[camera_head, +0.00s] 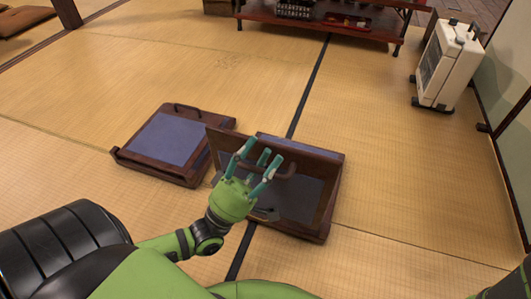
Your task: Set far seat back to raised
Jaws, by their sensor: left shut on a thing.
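Two low dark-wood floor seats with blue-grey pads lie side by side on the tatami. The left seat (118,154) has a flat blue pad and a handle (187,107) at its far edge. The right seat (318,233) has a hinged back board (219,143) standing tilted up from its frame, with a curved handle on its face. My left gripper (260,163) is shut on this handle (290,172); its green fingers partly hide the board and the grip. I cannot tell which seat the task calls far. My right gripper is out of view.
A low dark-red shelf (322,27) with small items stands at the back. A white heater (446,66) stands at the right near the wall. Brown cushions (22,20) lie at the far left. The tatami between the seats and shelf is clear.

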